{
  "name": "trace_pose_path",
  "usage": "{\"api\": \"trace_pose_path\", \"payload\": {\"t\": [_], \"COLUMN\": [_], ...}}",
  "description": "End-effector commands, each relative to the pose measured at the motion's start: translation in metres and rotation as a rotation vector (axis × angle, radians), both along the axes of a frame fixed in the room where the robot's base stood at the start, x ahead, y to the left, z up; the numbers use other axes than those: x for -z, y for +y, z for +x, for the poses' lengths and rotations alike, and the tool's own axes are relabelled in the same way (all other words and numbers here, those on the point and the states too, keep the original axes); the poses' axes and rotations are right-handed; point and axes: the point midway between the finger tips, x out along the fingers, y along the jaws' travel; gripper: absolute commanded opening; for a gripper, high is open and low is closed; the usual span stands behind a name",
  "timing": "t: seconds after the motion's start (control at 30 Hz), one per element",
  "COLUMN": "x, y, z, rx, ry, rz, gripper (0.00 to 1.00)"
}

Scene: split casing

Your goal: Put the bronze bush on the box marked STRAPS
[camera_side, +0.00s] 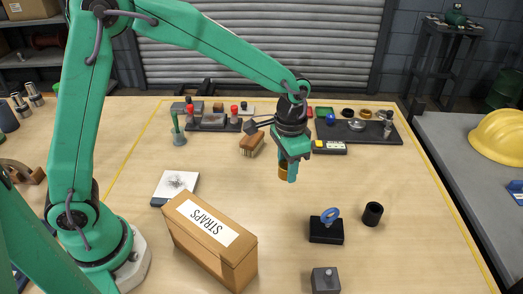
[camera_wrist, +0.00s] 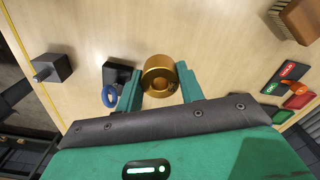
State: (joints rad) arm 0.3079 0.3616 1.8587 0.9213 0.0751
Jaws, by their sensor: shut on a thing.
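The bronze bush (camera_wrist: 159,77) is a short gold ring with a central hole, and in the wrist view it sits between my green fingers. My gripper (camera_wrist: 160,88) is shut on it. In the side view my gripper (camera_side: 288,172) points down and holds the bush (camera_side: 283,172) above the table, right of and behind the box. The cardboard box marked STRAPS (camera_side: 209,245) stands closed on the table at the front, with a white label on its top. Nothing lies on its top. The box does not show clearly in the wrist view.
A black block with a blue ring (camera_side: 326,228), a black cylinder (camera_side: 373,214) and a grey block (camera_side: 325,279) stand front right. A brush (camera_side: 252,144) and trays of parts are behind. A white plate (camera_side: 175,187) lies left. The table between the box and blue-ring block is clear.

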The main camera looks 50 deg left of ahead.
Motion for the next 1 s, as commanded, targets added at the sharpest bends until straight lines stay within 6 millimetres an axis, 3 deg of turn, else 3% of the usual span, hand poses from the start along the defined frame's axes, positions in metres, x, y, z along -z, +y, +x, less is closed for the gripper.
{"api": "trace_pose_path", "payload": {"t": [0.27, 0.47, 0.7, 1.0], "x": [-0.009, -0.029, -0.062, -0.098], "y": [-0.010, -0.033, -0.066, -0.089], "z": [-0.009, -0.035, -0.088, -0.162], "rx": [0.056, 0.198, 0.459, 0.803], "ry": [-0.003, -0.005, -0.006, -0.006], "rz": [-0.001, -0.002, -0.002, -0.002], "gripper": [0.00, 0.00, 0.00, 0.00]}}
